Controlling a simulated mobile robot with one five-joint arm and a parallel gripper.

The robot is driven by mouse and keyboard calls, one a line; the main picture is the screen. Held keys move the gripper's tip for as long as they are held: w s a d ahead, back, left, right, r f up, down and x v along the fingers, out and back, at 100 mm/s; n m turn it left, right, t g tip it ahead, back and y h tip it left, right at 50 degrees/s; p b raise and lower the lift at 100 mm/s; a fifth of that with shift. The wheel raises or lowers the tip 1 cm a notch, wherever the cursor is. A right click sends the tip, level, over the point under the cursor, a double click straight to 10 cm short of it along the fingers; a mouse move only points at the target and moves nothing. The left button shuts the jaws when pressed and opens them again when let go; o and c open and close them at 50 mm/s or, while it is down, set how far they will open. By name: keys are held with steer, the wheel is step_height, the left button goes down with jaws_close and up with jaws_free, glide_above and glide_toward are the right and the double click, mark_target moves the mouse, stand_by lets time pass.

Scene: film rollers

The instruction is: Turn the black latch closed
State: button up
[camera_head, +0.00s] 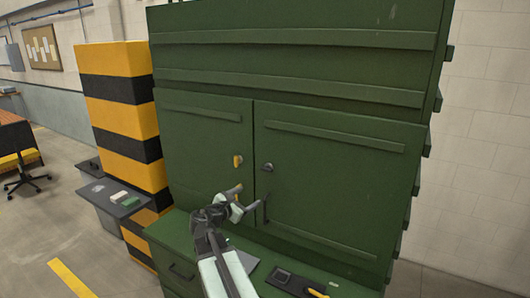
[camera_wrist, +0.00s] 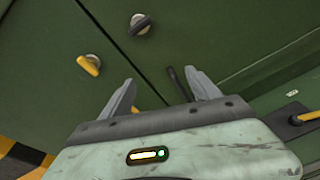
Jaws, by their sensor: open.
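The black latch (camera_head: 267,167) sits on a round grey plate on the right green cabinet door, near the seam between the doors. It also shows in the wrist view (camera_wrist: 140,24), at the top, beyond my fingers. A yellow latch (camera_head: 238,160) is on the left door beside it, and shows in the wrist view (camera_wrist: 88,65). My gripper (camera_head: 245,198) is in front of the doors, below both latches. In the wrist view its fingers (camera_wrist: 162,80) are spread with nothing held between them, apart from the black latch.
A black upright handle (camera_head: 265,210) on the right door is close to my fingers. A green ledge (camera_head: 170,232) below the doors carries a dark tray with a yellow-handled tool (camera_head: 315,293). A striped yellow-black pillar (camera_head: 120,90) stands at left. The space before the doors is otherwise clear.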

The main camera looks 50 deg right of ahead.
mark_target(264, 170)
steer(key=d+r+n+h, duration=0.2)
steer(key=d+r+n, duration=0.2)
steer(key=r, duration=0.3)
steer(key=shift+t, duration=0.4)
steer(key=x, duration=0.7)
steer(key=shift+w+d+f+p, duration=0.15)
steer(key=shift+d+f+p, duration=0.05)
steer(key=shift+f+p, duration=0.15)
steer(key=c, duration=1.4)
